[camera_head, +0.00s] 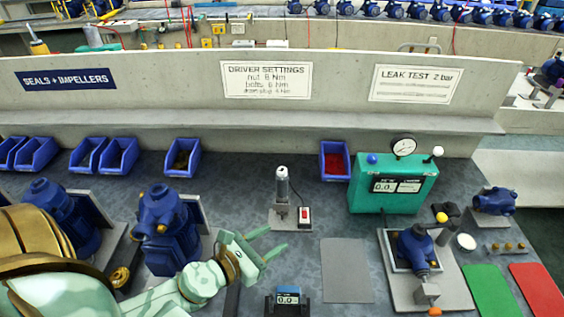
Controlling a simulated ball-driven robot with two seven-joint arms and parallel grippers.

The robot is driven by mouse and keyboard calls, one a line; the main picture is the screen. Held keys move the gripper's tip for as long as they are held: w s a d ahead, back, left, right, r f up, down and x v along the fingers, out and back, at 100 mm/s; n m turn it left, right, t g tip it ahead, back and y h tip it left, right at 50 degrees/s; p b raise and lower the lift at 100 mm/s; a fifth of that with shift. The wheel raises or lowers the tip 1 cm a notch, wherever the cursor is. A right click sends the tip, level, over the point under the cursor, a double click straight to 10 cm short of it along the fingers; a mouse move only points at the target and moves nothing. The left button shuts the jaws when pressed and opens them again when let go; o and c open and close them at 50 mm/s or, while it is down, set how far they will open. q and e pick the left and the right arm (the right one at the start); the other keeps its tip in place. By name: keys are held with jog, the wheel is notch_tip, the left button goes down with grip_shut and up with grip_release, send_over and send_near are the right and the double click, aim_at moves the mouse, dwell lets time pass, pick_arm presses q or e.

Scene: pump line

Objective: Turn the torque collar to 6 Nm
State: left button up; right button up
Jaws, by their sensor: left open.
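An upright silver and grey driver (282,186) stands in a small metal holder (276,222) near the middle of the bench, with a red switch box (304,214) beside it. The torque collar cannot be told apart on the driver at this size, and no setting on it is readable. A small display unit (288,298) at the front edge has a lit screen reading about 0.0. My left gripper (274,243) is open and empty, just in front of the driver's holder and apart from the driver. My right gripper is not in view.
Blue pumps (168,230) stand left, beside my left arm. A teal tester (392,187) and a pump on a fixture (416,246) are at right. A grey mat (346,270) lies clear. A driver settings sign (266,80) hangs behind blue bins (182,158).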

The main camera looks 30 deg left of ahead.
aim_at(280, 173)
pick_arm(q)
jog(key=w+a+r+n+t+y, duration=0.2)
jog(key=a+r+n+t+y, duration=0.1)
jog(key=a+r+n+y, duration=0.25)
jog(key=shift+m, duration=0.35)
jog(key=w, duration=0.5)
jog(key=w+a, duration=0.1)
jog(key=w, duration=0.4)
jog(key=w+a, duration=0.1)
jog(key=w, duration=0.4)
jog(key=shift+w+a+f, duration=0.2)
jog(key=shift+w+f, duration=0.05)
jog(key=shift+f, duration=0.1)
jog(key=shift+c, duration=0.4)
